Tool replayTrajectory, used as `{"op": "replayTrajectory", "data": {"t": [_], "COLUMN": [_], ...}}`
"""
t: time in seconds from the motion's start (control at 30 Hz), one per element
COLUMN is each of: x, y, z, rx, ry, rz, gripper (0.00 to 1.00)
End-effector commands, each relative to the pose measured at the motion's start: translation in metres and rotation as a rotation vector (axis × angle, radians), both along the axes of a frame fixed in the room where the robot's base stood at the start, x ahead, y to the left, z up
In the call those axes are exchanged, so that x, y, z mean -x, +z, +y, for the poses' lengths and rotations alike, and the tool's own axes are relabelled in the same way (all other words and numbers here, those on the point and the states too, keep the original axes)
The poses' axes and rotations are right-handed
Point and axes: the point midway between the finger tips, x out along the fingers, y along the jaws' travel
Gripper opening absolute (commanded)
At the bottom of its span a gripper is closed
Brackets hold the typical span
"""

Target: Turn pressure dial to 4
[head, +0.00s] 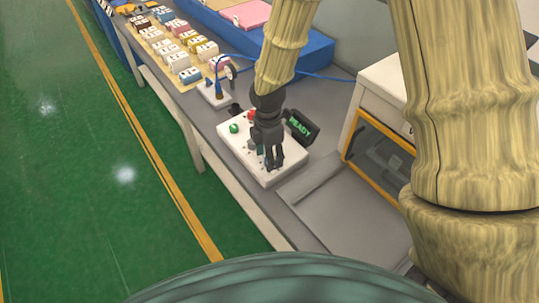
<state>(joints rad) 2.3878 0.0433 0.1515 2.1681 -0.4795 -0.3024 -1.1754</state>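A white control box (237,145) lies on the grey bench in the middle of the head view. It carries a green button (234,128), a red button (251,115) and small marks on its top. My dark gripper (273,163) points down over the front part of this box and covers much of its top. I cannot make out the pressure dial or its numbers; my gripper may hide it. The fingers look close together, but whether they are shut, or touch anything, I cannot tell. A black display (301,126) at the box's right reads READY in green.
A round gauge (231,72) with a blue hose stands on a white base behind the box. Several small coloured blocks (180,45) fill a tray farther back. A white machine with a yellow-framed window (384,155) stands at right. The green floor (90,180) at left is clear.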

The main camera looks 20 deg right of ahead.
Motion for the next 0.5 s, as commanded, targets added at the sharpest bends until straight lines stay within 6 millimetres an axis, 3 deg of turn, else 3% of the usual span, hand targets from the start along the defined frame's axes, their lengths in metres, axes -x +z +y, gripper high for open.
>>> {"op": "replayTrajectory", "data": {"t": [0.5], "x": [0.0008], "y": [-0.0113], "z": [-0.0004], "rx": [0.000], "ry": [-0.001], "rz": [0.000], "gripper": [0.51]}}
